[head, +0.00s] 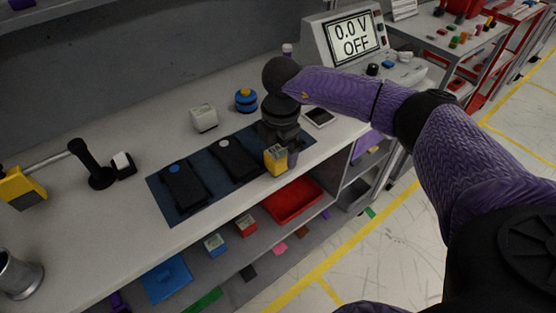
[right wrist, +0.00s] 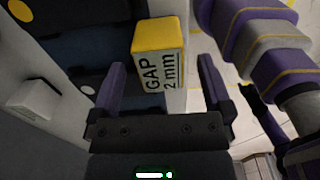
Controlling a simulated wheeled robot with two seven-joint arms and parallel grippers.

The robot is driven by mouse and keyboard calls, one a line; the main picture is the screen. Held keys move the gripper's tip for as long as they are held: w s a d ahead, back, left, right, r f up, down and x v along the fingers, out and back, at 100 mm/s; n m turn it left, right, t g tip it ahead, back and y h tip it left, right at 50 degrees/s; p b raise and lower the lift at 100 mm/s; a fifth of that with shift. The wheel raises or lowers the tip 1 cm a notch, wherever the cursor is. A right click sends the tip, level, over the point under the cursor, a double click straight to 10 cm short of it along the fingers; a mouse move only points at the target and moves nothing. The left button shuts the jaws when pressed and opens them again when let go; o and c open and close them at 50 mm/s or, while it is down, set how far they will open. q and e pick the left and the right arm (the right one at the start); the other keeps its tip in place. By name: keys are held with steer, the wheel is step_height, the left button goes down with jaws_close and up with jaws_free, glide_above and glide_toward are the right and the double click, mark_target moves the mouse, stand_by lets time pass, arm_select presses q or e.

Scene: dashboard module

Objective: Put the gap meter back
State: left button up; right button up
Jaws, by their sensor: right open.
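The gap meter (head: 276,159) is a small block with a yellow top and a pale face. In the right wrist view its face reads "GAP 2 mm" (right wrist: 160,60). It is at the front right edge of the dark blue mat (head: 168,204) on the bench. My right gripper (head: 281,148) points down over that end of the mat. Its fingers are open, and in the right wrist view the meter shows between them, with space on both sides. I cannot tell whether it touches the bench. My left gripper is not in view.
A red tray (head: 293,201) and small blocks sit on the lower shelf.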

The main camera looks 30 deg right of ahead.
step_height(320, 180, down, 2)
steer(key=shift+r, duration=0.1)
jaws_close()
stand_by(0.4)
